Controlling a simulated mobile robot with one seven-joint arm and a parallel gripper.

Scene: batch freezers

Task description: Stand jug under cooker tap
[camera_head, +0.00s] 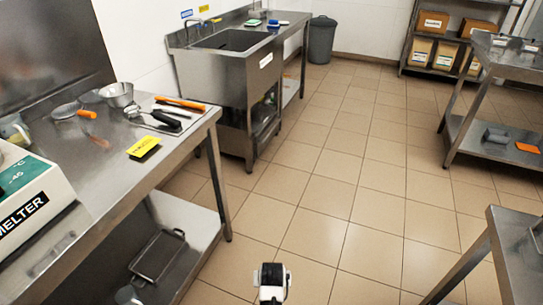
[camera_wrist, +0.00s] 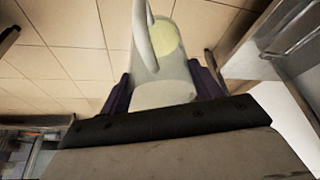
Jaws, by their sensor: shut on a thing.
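A pale, whitish jug (camera_wrist: 160,92) is in the wrist view, with a curved handle (camera_wrist: 143,38) at the top and a yellowish oval area beside it. My gripper (camera_wrist: 163,84) has its dark fingers on both sides of the jug, shut on it. Part of the jug is hidden by the gripper's body. Tiled floor lies behind the jug, so it is held off any surface I can see. In the head view a white and black part of my arm shows at the bottom middle; the jug cannot be made out there. No cooker tap can be identified.
A steel table (camera_head: 180,150) at left holds a melter (camera_head: 30,215), a metal bowl (camera_head: 117,94), utensils and a yellow card (camera_head: 144,147). A sink unit (camera_head: 228,75) stands behind it. Steel tables (camera_head: 512,262) stand at right. The tiled floor between is clear.

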